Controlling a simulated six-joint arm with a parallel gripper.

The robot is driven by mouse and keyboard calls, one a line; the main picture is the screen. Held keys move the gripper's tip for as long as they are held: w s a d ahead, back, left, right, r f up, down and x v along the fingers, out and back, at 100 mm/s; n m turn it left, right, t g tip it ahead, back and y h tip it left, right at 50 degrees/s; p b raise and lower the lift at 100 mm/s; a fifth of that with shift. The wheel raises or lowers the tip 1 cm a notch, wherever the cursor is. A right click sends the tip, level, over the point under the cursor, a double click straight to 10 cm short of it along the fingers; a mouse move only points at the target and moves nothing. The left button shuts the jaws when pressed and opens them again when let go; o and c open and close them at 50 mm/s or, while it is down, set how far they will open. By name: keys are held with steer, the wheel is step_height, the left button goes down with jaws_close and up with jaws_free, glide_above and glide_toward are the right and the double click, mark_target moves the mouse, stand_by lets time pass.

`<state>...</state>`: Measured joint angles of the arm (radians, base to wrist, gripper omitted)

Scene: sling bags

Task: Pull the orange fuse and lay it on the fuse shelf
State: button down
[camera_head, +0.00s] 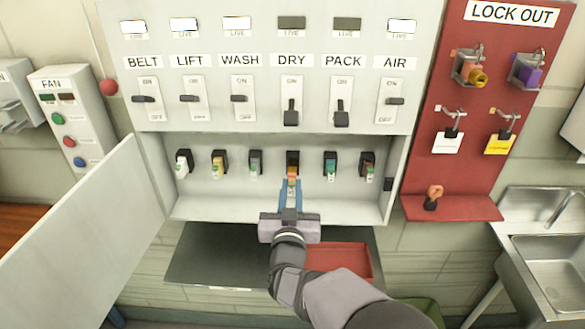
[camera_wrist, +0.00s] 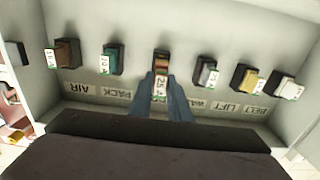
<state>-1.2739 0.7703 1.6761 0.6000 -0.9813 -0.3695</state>
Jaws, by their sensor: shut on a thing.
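The orange fuse (camera_head: 292,170) is at the black holder under the DRY switch, in the middle of the fuse row. My gripper (camera_head: 290,186) has its blue fingers closed on the fuse's lower front end. In the wrist view the fuse (camera_wrist: 161,72), with a white-green tag, shows between the fingers (camera_wrist: 163,97) and against its holder; how deep it sits cannot be told. A dark shelf (camera_head: 220,262) with a small label on its front edge lies below the cabinet, partly hidden by my arm.
Other tagged fuses stand either side, such as a teal one (camera_head: 330,165) under PACK. A red tray (camera_head: 340,258) sits at the dark shelf's right. The cabinet door (camera_head: 85,230) hangs open left. DRY and PACK levers are down. The shelf's left part is clear.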

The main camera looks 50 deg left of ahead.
mark_target(291, 191)
steer(key=shift+s+d, duration=0.2)
stand_by(0.4)
steer(key=shift+v, duration=1.9)
steer(key=shift+f+b, duration=0.1)
steer(key=shift+b, duration=0.3)
